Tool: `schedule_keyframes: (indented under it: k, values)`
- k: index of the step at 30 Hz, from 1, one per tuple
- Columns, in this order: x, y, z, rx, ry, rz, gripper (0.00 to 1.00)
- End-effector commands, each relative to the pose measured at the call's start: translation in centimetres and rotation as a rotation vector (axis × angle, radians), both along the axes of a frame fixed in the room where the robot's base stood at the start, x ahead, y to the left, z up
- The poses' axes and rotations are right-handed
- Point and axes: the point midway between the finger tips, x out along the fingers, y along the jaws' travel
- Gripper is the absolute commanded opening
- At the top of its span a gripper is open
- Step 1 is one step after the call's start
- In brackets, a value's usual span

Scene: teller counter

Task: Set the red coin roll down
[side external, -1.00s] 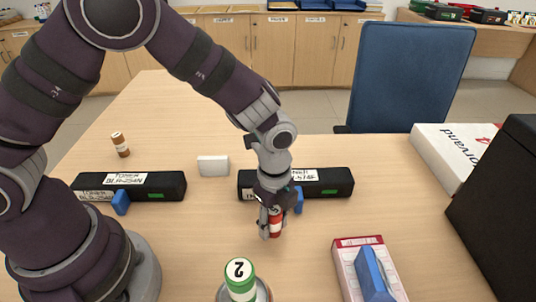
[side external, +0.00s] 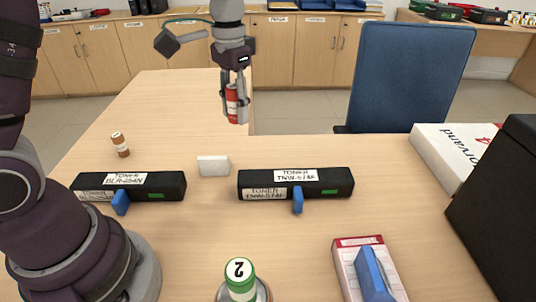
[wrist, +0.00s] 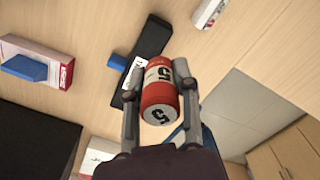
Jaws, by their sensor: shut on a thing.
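The red coin roll (side external: 232,104) is held upright between the fingers of my gripper (side external: 236,112), in the air above the far part of the counter, near its right edge. In the wrist view the red coin roll (wrist: 159,92) shows a white band and a "5" on its end. My gripper (wrist: 156,95) is shut on it, with a finger along each side. The counter (side external: 180,110) lies below, and the roll is clear of its surface as far as I can tell.
Two black toner boxes (side external: 160,185) (side external: 330,183) lie mid-counter with a white block (side external: 213,166) between them. A brown roll (side external: 120,145) stands at left. A blue chair (side external: 410,80) stands beyond the counter's edge.

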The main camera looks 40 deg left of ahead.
Motion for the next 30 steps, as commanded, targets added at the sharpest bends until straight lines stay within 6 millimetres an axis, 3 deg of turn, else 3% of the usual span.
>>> schedule_keyframes:
  k: [13, 17, 20, 30]
  values:
    - [0.0, 0.2, 0.2, 0.0, -0.001, 0.039, 0.0]
    - [0.0, -0.4, -0.2, 0.0, 0.001, -0.038, 0.0]
    - [-0.1, -2.0, -1.2, 0.0, 0.002, -0.242, 0.0]
    - [-2.6, -9.9, -6.0, 0.0, 0.004, -1.337, 0.0]
